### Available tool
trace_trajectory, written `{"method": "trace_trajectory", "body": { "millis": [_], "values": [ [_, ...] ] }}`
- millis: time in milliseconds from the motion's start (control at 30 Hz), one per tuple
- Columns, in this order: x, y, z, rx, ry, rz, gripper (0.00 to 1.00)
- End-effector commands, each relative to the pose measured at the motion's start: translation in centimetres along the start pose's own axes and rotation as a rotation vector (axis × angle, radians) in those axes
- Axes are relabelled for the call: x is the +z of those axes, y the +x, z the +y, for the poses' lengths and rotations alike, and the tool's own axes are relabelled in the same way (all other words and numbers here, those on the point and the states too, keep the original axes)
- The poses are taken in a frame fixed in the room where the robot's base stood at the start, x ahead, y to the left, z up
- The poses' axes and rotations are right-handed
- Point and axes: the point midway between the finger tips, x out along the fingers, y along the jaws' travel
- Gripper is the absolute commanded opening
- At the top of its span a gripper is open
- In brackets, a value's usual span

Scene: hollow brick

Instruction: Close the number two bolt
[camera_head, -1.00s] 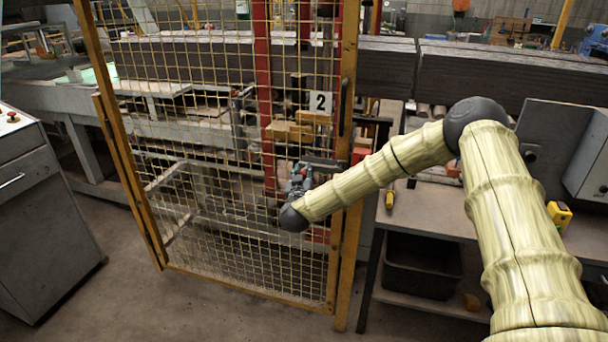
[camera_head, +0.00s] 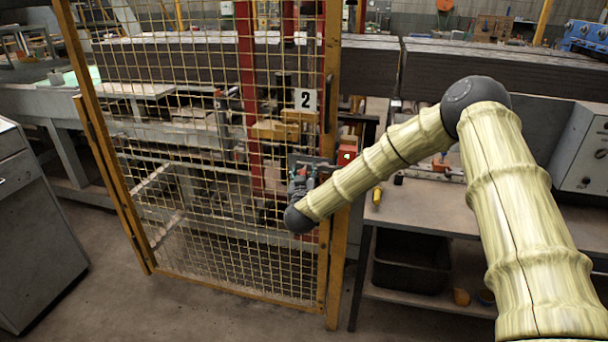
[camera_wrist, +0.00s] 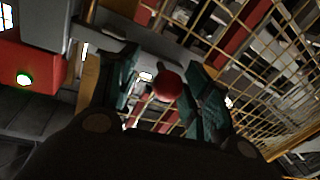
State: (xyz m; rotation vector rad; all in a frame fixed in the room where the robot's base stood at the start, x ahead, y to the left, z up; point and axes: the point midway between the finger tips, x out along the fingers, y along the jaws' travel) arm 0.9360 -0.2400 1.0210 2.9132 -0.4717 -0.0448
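The mesh gate (camera_head: 328,240) has a yellow frame and a white "2" plate (camera_head: 305,99). The grey metal bolt (camera_head: 312,160) is on the gate's right side below the plate, partly hidden by my gripper (camera_head: 300,182). In the wrist view, the bolt's red ball knob (camera_wrist: 168,86) sits between the two teal fingers of my gripper (camera_wrist: 162,92). The fingers stand apart on either side of it, with a gap visible. A grey bar (camera_wrist: 90,32) reaches towards a red box (camera_wrist: 32,78) with a lit green light. The red box (camera_head: 347,153) also shows in the head view.
A workbench (camera_head: 430,208) stands right of the gate, with a black bin (camera_head: 412,265) beneath it. A grey cabinet (camera_head: 30,230) is at the left. The floor (camera_head: 200,315) before the gate is clear.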

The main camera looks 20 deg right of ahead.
Motion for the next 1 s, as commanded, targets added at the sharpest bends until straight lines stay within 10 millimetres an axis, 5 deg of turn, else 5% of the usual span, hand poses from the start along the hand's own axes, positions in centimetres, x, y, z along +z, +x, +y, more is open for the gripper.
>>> {"method": "trace_trajectory", "body": {
  "millis": [367, 1000],
  "values": [
    [-0.1, -0.7, -0.2, -0.003, 0.001, 0.001, 0.49],
    [0.1, -10.8, -0.1, -0.002, -0.001, -0.001, 0.49]
  ]
}}
